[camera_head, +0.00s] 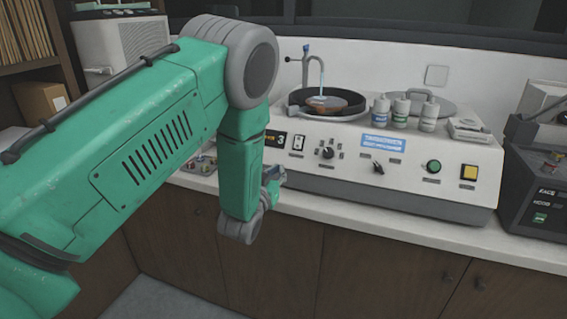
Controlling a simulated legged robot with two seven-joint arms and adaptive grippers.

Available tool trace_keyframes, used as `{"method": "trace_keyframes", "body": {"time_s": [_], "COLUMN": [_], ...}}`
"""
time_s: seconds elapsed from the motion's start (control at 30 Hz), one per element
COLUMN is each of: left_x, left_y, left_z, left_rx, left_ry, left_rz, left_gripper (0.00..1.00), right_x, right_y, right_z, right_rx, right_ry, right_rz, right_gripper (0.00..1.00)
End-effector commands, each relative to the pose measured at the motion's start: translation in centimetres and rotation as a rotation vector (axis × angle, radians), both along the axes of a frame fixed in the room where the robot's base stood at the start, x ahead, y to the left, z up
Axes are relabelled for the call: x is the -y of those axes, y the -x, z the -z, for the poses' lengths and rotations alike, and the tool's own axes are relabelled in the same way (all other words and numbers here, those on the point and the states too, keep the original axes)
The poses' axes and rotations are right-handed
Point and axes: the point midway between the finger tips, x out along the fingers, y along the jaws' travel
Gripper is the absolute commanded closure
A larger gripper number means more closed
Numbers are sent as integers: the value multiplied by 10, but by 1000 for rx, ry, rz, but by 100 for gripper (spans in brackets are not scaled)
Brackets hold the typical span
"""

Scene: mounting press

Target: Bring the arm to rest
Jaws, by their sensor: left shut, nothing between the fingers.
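My left arm, green with grey joints, comes in from the left and fills much of the head view. It bends down in front of the counter. My left gripper (272,184) shows small and partly hidden behind the arm's last links, close to the counter's front edge, left of the control panel of the white machine. It is shut and holds nothing. My right gripper is not in view.
The white polishing machine (440,172) has a dark round bowl, a tap, several small bottles (401,110) and knobs. A dark grey press unit (540,190) stands at right. Brown cabinets (370,262) lie below the counter (400,222). A shelf (40,68) is at upper left.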

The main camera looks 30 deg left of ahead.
Motion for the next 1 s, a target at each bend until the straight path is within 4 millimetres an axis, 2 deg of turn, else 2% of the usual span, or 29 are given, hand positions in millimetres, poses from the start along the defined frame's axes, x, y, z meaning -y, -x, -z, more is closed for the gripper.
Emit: {"method": "trace_keyframes", "body": {"time_s": [0.2, 0.73, 0.77, 0.87, 0.97, 1.0], "left_x": [3, 3, 4, 11, 26, 33], "left_y": [9, 10, 12, 25, 55, 72], "left_z": [3, 7, 11, 40, 93, 117], "left_rx": [0, -11, -23, -118, -297, -384], "left_ry": [-1, 1, 3, 16, 39, 48], "left_rz": [1, 2, 2, 9, 22, 30], "left_gripper": [100, 100, 100, 100, 100, 100], "right_x": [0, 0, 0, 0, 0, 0], "right_y": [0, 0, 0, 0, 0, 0], "right_z": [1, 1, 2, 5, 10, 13], "right_rx": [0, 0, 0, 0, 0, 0], "right_ry": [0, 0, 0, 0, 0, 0], "right_rz": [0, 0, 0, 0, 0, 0], "right_gripper": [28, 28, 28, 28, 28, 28]}}
